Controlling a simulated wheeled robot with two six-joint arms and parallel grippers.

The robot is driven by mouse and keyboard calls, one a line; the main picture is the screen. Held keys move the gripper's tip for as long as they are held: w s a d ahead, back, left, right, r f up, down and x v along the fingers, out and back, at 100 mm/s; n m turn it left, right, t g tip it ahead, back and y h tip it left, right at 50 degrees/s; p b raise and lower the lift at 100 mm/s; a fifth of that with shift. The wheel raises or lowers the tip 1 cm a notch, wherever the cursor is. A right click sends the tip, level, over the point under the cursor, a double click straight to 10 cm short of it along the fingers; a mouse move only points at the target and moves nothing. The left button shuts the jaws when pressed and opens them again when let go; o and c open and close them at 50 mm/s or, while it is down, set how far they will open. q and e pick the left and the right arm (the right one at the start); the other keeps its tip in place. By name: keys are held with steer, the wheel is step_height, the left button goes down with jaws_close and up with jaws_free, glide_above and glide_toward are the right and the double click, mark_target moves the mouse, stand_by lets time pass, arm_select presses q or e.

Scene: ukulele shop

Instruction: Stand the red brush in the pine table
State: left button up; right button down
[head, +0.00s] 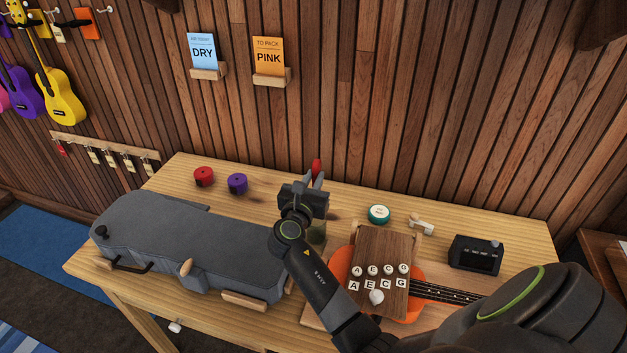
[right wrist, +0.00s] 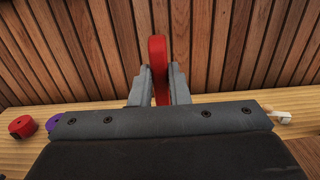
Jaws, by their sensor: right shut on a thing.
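My right gripper (head: 315,183) is shut on the red brush (head: 317,166) and holds it upright above the back middle of the pine table (head: 513,230). In the right wrist view the red brush (right wrist: 158,60) stands between the two grey fingers of the right gripper (right wrist: 159,88). Its lower part is hidden by the gripper body. My left gripper is not in view.
A grey ukulele case (head: 190,240) covers the table's left part. Red (head: 204,176) and purple (head: 237,183) round things stand behind it. To the right are an orange ukulele (head: 403,307) under a wooden board (head: 384,252), a green round tin (head: 379,214) and a black box (head: 475,254).

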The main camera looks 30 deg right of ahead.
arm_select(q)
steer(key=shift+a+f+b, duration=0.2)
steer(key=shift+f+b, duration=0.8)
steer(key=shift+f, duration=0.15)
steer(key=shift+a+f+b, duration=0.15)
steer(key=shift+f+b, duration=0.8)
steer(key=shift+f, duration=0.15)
arm_select(e)
step_height(320, 180, down, 7)
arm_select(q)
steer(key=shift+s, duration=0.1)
arm_select(e)
steer(key=shift+r, duration=0.1)
steer(key=c, duration=1.3)
jaws_free()
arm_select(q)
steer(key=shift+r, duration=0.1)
